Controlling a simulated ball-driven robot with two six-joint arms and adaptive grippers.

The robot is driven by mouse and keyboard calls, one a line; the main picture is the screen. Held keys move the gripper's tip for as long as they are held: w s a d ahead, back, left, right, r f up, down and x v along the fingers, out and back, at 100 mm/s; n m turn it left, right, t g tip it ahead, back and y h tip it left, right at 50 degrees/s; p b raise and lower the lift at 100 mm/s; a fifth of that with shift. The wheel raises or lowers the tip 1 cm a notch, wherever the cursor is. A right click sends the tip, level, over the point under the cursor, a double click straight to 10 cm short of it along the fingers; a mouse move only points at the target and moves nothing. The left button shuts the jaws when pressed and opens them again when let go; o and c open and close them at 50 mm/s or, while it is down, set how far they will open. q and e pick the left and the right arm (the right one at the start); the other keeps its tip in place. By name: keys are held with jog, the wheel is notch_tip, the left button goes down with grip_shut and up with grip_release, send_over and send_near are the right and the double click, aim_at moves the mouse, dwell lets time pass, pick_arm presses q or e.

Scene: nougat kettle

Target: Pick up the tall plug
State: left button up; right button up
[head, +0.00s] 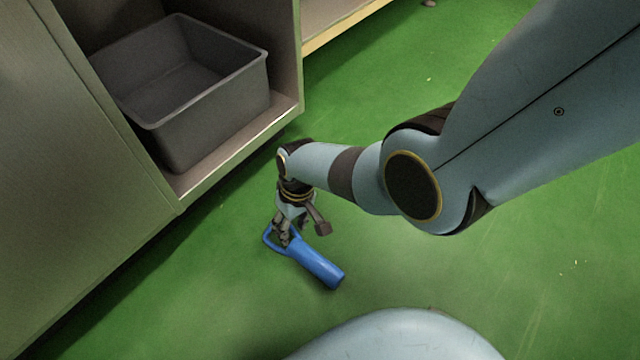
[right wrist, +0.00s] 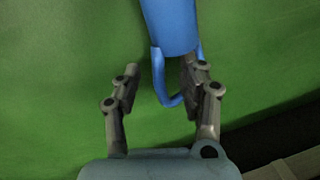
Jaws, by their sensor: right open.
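The tall plug is a blue cylinder with a loop handle at one end (head: 322,270); it lies on its side on the green floor. In the head view its loop end points up-left, toward the cabinet. My right gripper (head: 300,232) is over the loop end, with its fingers open. In the right wrist view the plug (right wrist: 170,28) comes in from the top and its loop reaches down between the open fingers of the gripper (right wrist: 160,88). The right finger is close to the loop or overlaps it; I cannot tell whether they touch. My left gripper is not in view.
A grey bin (head: 205,110) stands in an open cabinet compartment at the upper left. The cabinet's bottom ledge (head: 240,150) is close to my right gripper. The green floor (head: 480,280) is clear to the right of the plug.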

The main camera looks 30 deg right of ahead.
jog(key=shift+c, duration=0.2)
grip_shut()
jog(key=shift+r, duration=0.15)
dwell(0.4)
